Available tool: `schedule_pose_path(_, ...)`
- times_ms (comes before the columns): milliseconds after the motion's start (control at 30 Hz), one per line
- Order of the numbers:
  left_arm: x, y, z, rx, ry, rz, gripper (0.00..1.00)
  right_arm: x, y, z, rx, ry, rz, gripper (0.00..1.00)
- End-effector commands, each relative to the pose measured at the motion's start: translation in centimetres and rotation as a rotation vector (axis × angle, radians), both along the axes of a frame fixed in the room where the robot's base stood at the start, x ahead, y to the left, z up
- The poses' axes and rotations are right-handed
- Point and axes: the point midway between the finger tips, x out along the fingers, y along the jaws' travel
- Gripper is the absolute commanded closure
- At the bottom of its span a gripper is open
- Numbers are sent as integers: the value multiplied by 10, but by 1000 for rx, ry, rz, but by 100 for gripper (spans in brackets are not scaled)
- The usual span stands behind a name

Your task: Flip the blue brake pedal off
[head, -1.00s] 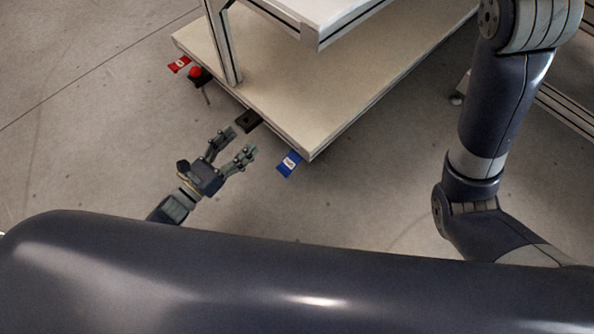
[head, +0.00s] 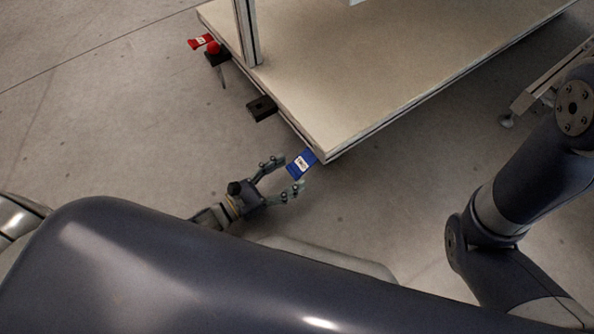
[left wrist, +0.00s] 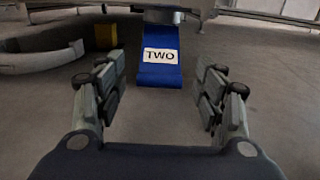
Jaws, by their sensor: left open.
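The blue brake pedal (head: 301,164) sticks out from the near corner of the cart's low deck in the head view. In the left wrist view the blue pedal (left wrist: 160,58) carries a white label reading TWO and lies ahead, between the finger lines. My left gripper (head: 284,179) is open and empty, its fingers pointing at the pedal from the lower left. Its two fingers also show spread wide in the left wrist view (left wrist: 164,85). I cannot tell whether a fingertip touches the pedal. My right gripper is not in view.
The cart deck (head: 370,75) fills the upper middle. Along its left edge are a red pedal (head: 200,41), a red knob (head: 214,47) and a black block (head: 262,107). A metal post (head: 247,32) rises from the deck. The floor left of the cart is clear.

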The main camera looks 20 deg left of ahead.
Motion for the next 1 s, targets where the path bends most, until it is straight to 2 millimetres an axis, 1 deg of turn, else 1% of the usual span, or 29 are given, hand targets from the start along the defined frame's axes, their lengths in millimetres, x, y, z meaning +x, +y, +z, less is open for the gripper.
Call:
schedule_pose_path(33, 7, -6, -3, -1, -3, -2, 37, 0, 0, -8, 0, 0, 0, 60)
schedule_pose_path(100, 15, -11, -3, 0, -2, 0, 37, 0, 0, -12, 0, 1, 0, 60)
schedule_pose_path(233, 24, -18, -1, 0, -2, 0, 37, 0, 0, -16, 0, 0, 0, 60)
schedule_pose_path(567, 27, -21, 0, 0, 0, 0, 37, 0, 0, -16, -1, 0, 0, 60)
schedule_pose_path(600, 27, -21, 0, 0, 0, 0, 41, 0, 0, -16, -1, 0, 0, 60)
schedule_pose_path(667, 27, -21, 0, 0, 0, 0, 55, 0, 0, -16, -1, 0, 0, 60)
schedule_pose_path(700, 27, -21, 0, 0, 0, 0, 64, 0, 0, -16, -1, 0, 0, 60)
schedule_pose_path(767, 27, -21, 0, -1, 1, 0, 78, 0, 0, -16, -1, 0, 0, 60)
schedule_pose_path(800, 27, -21, 0, -1, 1, 1, 87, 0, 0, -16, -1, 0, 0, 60)
schedule_pose_path(833, 27, -21, 0, -1, 1, 1, 93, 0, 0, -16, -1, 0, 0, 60)
schedule_pose_path(1000, 27, -21, 0, -1, 1, 1, 99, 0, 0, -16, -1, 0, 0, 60)
